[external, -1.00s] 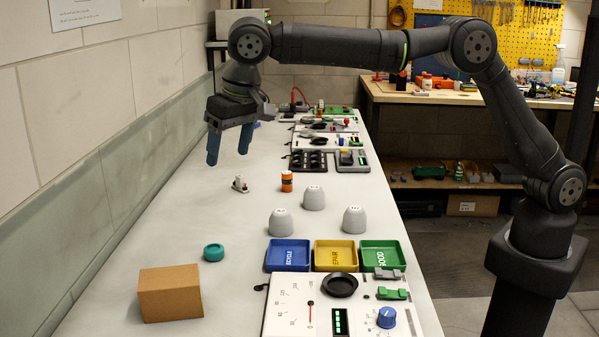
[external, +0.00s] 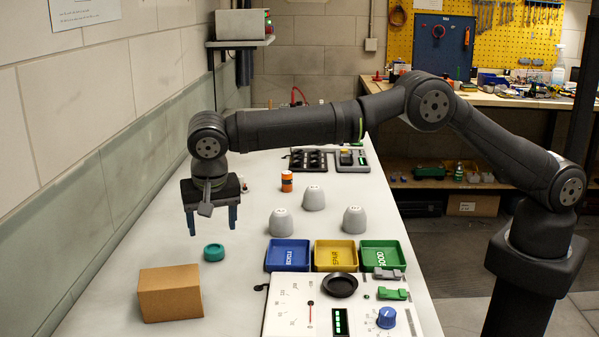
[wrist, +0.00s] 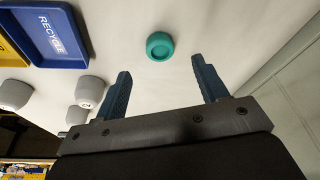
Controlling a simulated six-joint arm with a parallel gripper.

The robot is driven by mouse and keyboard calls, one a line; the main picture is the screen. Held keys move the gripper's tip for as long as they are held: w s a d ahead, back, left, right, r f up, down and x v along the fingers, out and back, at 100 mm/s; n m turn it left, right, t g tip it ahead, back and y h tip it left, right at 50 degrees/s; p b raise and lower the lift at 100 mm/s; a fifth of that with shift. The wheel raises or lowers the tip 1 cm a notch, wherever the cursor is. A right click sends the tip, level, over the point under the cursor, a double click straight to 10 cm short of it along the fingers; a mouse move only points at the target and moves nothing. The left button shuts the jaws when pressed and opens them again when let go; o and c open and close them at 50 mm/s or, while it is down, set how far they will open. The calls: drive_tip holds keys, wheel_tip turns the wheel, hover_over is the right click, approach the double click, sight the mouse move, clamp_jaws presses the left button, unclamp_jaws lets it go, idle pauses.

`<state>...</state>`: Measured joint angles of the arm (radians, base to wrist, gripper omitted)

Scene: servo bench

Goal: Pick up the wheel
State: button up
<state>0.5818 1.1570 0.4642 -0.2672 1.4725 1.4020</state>
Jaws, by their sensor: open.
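The wheel appears to be the small round teal piece (external: 214,252) lying flat on the bench, left of the blue tray. In the wrist view the teal wheel (wrist: 160,46) lies beyond the fingertips, between their lines. My gripper (external: 212,222) is open and empty, with its blue fingers pointing down above the bench. In the external view it hangs above and a little behind the wheel, not touching it. My gripper's two fingers (wrist: 160,66) stand wide apart in the wrist view.
A cardboard box (external: 170,292) stands in front of the wheel. Blue (external: 268,268), yellow (external: 341,268) and green (external: 405,262) trays sit to the right. Three grey cups, one of them here (external: 281,222), stand behind the trays. An orange bottle (external: 287,181) stands farther back. The wall runs along the left.

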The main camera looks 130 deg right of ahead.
sight(214, 248)
drive_tip(key=x, duration=0.8)
drive_tip(key=shift+s+d+r, duration=0.1)
drive_tip(key=shift+s+d, duration=0.05)
drive_tip(key=shift+s, duration=0.05)
drive_tip(key=c, duration=1)
